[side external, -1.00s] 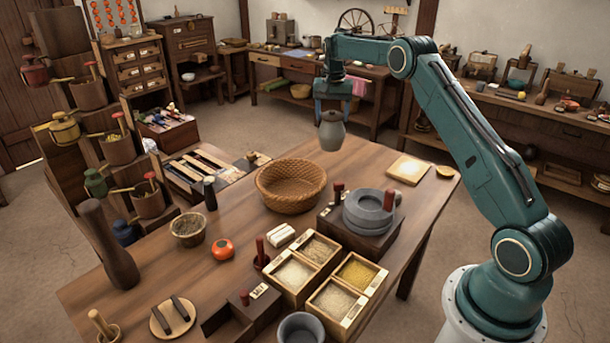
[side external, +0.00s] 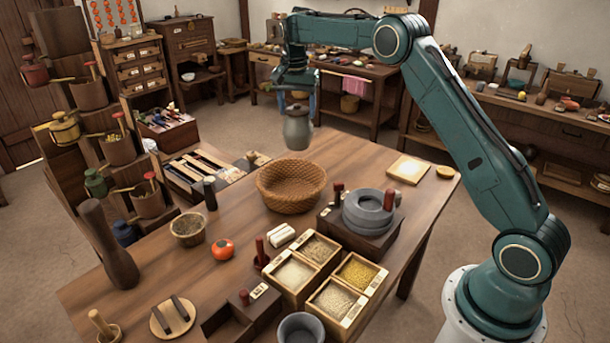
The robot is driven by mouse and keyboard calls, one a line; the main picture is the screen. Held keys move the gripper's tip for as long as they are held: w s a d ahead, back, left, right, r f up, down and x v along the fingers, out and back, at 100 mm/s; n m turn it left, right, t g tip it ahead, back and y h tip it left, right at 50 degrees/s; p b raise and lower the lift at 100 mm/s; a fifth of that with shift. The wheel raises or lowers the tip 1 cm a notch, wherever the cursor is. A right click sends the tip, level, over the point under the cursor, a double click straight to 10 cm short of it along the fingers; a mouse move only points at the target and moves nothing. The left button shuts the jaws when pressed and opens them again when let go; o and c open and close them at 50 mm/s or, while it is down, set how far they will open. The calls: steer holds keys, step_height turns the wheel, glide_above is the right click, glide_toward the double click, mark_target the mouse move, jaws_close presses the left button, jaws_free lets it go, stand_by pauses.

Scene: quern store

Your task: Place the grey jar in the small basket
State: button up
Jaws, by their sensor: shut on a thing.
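The grey jar (side external: 297,132) hangs upright in my gripper (side external: 298,104), which is shut on it near its top. The jar is in the air, behind and above the woven basket (side external: 291,200) in the side view, and apart from it. The basket is brown, round and low, and stands on the wooden table toward its back edge. Its visible inside looks empty. A smaller brown bowl-like container (side external: 188,229) with something in it stands to the left of the basket.
A grey stone quern (side external: 368,212) on a dark block stands right of the basket. Grain boxes (side external: 325,282), a tomato-like orange thing (side external: 222,249) and a tall dark pestle (side external: 107,245) stand nearer the front. A pale board (side external: 408,169) lies at the back right of the table (side external: 340,155).

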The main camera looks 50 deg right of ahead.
mark_target(296, 132)
step_height(296, 132, down, 19)
stand_by(1.0)
steer(key=shift+f, duration=0.15)
steer(key=o, duration=1.7)
steer(key=r, duration=0.4)
steer(key=a+r, duration=0.1)
steer(key=r, duration=0.6)
steer(key=shift+s+a+r, duration=0.15)
steer(key=shift+s+r, duration=0.1)
steer(key=shift+r, duration=0.3)
steer(key=shift+s+r, duration=0.1)
